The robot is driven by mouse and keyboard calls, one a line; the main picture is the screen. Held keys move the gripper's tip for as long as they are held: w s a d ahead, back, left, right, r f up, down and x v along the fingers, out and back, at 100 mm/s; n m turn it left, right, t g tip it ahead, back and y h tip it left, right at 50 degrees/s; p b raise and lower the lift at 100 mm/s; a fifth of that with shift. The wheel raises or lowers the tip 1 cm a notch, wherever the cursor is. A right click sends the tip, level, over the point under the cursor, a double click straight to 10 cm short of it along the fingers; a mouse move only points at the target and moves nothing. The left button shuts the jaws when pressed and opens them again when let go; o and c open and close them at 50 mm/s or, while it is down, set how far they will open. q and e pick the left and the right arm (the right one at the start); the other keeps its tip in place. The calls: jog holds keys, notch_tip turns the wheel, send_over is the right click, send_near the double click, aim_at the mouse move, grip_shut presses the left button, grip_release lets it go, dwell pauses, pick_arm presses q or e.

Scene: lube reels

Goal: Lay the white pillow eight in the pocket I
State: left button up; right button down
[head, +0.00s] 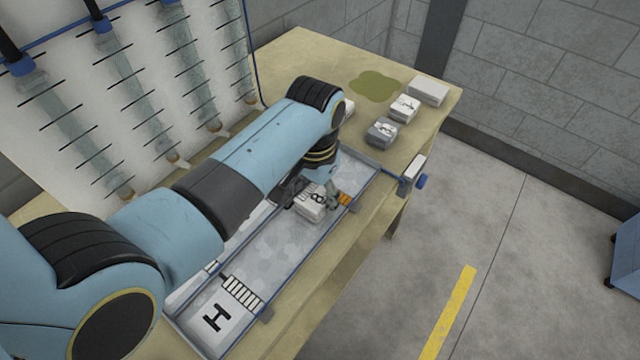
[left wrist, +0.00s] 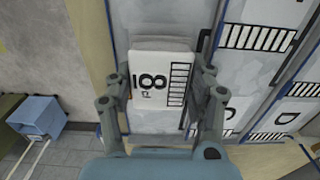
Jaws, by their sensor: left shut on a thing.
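The white pillow marked 8 (head: 310,203) is in my left gripper (head: 318,190), over the long shallow tray along the table's front. In the left wrist view the pillow (left wrist: 150,78) lies between the two fingers of the gripper (left wrist: 160,98), its printed face toward the camera. The fingers are shut on its sides. Whether it touches the tray floor I cannot tell. The tray's near pocket is lettered H (head: 216,318). I cannot make out a pocket lettered I for certain; my arm and the pillow hide part of the tray. My right gripper is out of view.
A light grey block (head: 428,90), a white marked block (head: 403,107) and a grey marked block (head: 381,132) stand on the table (head: 300,50) at the back right, by a green patch (head: 374,86). A white board with tubes (head: 130,80) rises behind my arm.

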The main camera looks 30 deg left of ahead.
aim_at(315, 197)
pick_arm(q)
jog(key=shift+s+r, duration=0.1)
jog(key=shift+s, duration=0.2)
jog(key=o, duration=0.9)
jog(key=shift+o, duration=1.2)
jog(key=shift+s, duration=0.1)
jog(key=shift+r, duration=0.55)
notch_tip(315, 197, up, 11)
jog(key=shift+b, duration=0.35)
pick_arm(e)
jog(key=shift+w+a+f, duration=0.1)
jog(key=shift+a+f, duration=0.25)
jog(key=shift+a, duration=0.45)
